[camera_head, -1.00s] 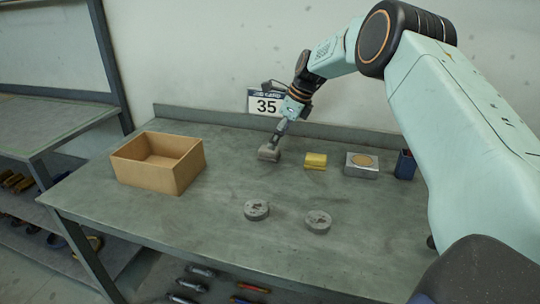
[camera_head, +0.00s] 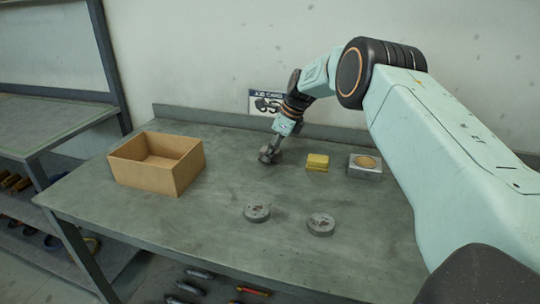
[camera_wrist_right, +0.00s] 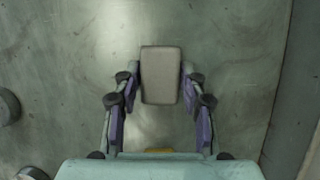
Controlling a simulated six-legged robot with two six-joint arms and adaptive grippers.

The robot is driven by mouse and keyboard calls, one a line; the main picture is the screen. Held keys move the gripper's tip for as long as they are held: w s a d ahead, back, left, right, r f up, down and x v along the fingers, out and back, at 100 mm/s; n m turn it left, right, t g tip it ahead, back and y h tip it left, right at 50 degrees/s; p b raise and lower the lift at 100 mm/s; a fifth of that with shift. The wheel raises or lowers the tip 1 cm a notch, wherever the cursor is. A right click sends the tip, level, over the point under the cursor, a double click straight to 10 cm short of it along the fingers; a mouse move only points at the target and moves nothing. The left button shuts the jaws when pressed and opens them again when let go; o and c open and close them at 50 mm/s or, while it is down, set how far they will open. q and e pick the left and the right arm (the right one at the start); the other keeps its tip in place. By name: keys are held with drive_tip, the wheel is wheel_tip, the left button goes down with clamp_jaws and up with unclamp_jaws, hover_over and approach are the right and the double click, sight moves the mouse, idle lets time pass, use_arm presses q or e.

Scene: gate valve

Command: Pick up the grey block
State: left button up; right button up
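The grey block (camera_wrist_right: 161,75) lies on the workbench, seen from above in the right wrist view, upright in the picture and slightly ahead of the palm. My right gripper (camera_wrist_right: 160,85) is open, with one finger on each side of the block. In the head view, my right gripper (camera_head: 269,153) reaches down at the back middle of the bench and largely hides the block. My left gripper is not in view.
An open cardboard box (camera_head: 140,172) stands at the left of the bench (camera_head: 190,225). A yellow block (camera_head: 317,162) and a metal block with a round top (camera_head: 364,166) stand to the right. Two grey discs, (camera_head: 257,212) and (camera_head: 321,224), lie in front. The wall is close behind.

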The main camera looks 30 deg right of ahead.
drive_tip(key=shift+s+r, duration=0.2)
drive_tip(key=shift+c, duration=1.4)
drive_tip(key=shift+w+f, duration=0.2)
drive_tip(key=shift+w, duration=0.1)
drive_tip(key=c, duration=0.4)
drive_tip(key=shift+s+r, duration=0.15)
drive_tip(key=shift+r, duration=0.2)
wheel_tip(320, 180, up, 9)
drive_tip(key=shift+r+p, duration=0.1)
drive_tip(key=shift+p, duration=0.8)
drive_tip(key=shift+r, duration=0.1)
